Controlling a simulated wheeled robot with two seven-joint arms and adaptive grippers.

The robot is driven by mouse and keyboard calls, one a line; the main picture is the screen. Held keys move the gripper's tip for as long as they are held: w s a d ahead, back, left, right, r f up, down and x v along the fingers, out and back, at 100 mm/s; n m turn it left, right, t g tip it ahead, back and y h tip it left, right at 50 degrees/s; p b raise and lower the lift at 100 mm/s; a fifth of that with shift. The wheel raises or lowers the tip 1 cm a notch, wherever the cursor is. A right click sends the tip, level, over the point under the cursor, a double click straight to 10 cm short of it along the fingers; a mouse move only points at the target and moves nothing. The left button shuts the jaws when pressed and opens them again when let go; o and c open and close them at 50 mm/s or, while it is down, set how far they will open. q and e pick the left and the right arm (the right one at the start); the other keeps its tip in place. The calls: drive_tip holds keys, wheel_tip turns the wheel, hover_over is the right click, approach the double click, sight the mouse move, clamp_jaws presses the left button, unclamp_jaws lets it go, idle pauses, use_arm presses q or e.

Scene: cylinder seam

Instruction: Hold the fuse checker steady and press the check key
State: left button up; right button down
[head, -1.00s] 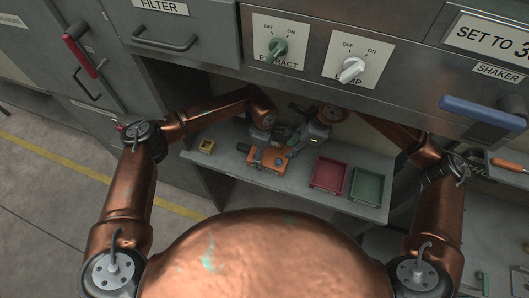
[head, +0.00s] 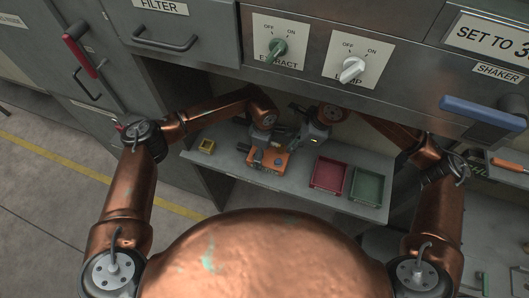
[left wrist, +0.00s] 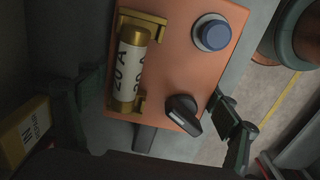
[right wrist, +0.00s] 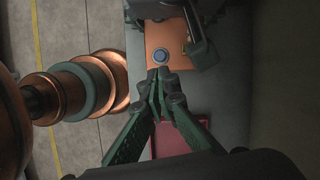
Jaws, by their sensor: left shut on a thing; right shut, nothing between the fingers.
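The fuse checker (head: 255,161) is an orange box on the grey shelf. In the left wrist view the checker (left wrist: 188,68) bears a fuse marked 20 A (left wrist: 131,65), a round blue key (left wrist: 212,34) and a black knob (left wrist: 182,111). My left gripper (left wrist: 160,118) is shut on the checker, with a finger at either side. My right gripper (right wrist: 160,82) is shut and empty. In the right wrist view its fingertips show just below the blue key (right wrist: 160,56); I cannot tell how far above the box they are.
A red tray (head: 313,185) and a green tray (head: 352,193) stand right of the checker. A small yellow block (head: 206,146) lies at the shelf's left. The cabinet front with EXTRACT (head: 278,48) and LAMP (head: 350,69) switches overhangs the shelf (head: 225,160).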

sight(280, 162)
idle(0.8)
drive_tip(key=a+n+t+y, duration=0.1)
drive_tip(key=a+r+n+t+y, duration=0.1)
drive_tip(key=t, duration=0.1)
drive_tip(key=a+n+t+y, duration=0.1)
drive_tip(key=shift+w+a+r+t, duration=0.1)
drive_tip(key=shift+a+r+t, duration=0.15)
drive_tip(key=shift+r+t, duration=0.15)
drive_tip(key=shift+f, duration=0.1)
drive_tip(key=shift+f, duration=4.4)
drive_tip(key=shift+f, duration=0.1)
drive_tip(key=shift+f, duration=0.3)
